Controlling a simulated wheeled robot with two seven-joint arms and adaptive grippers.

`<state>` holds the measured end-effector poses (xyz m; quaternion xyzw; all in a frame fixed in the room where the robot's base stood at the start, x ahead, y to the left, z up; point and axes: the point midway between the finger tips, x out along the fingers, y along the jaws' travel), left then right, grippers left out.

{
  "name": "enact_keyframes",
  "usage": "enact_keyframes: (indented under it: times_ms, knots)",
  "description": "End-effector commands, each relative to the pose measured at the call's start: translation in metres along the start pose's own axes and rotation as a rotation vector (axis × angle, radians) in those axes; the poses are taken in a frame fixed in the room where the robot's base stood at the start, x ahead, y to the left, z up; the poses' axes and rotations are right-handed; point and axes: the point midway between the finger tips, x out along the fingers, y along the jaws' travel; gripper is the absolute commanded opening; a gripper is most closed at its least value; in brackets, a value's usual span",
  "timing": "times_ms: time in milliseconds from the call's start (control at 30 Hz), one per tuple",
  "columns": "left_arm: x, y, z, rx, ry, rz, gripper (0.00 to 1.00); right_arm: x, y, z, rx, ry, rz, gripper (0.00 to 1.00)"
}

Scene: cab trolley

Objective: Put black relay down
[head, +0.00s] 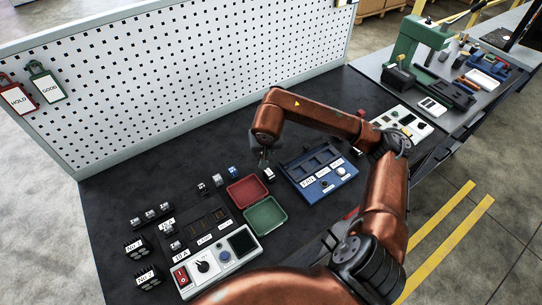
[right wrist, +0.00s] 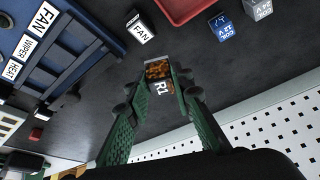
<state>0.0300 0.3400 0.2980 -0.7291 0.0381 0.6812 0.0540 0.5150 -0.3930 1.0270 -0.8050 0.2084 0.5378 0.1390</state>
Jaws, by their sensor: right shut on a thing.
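My right gripper (head: 262,158) reaches down over the dark bench, just behind the gap between the red tray and the blue relay panel. In the right wrist view its green fingers (right wrist: 160,88) are shut on a relay (right wrist: 161,71) marked R1, with a dark body and an amber, see-through-looking face. The head view mostly hides this relay behind the gripper. Whether its underside touches the bench I cannot tell. A white-faced FAN relay (right wrist: 141,29) stands close by on the bench; it also shows in the head view (head: 269,175). My left gripper is not in view.
The blue panel (head: 297,178) with dark slots lies right of the gripper. A red tray (head: 247,190) and a green tray (head: 265,216) lie to the left. A blue relay (head: 233,170) and several small relays stand further left. A white perforated board (head: 190,75) rises behind.

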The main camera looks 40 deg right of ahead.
Motion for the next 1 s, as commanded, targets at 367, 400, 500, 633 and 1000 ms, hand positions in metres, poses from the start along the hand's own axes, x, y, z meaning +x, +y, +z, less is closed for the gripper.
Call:
enact_keyframes:
  times_ms: [367,400,500,633,1000]
  knots:
    - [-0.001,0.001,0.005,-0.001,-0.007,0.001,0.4,0.071,0.03,-0.027,0.0,-0.003,-0.001,0.0]
    - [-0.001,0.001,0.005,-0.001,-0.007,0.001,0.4,0.074,0.031,-0.029,0.0,-0.002,-0.002,0.0]
    - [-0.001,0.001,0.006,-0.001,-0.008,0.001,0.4,0.08,0.033,-0.03,0.0,-0.001,-0.003,0.0]
    - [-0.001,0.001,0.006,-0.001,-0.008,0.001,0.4,0.095,0.038,-0.032,0.001,-0.004,-0.001,0.0]
    - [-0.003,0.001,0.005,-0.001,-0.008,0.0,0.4,0.119,0.037,-0.021,-0.003,0.0,-0.001,0.0]
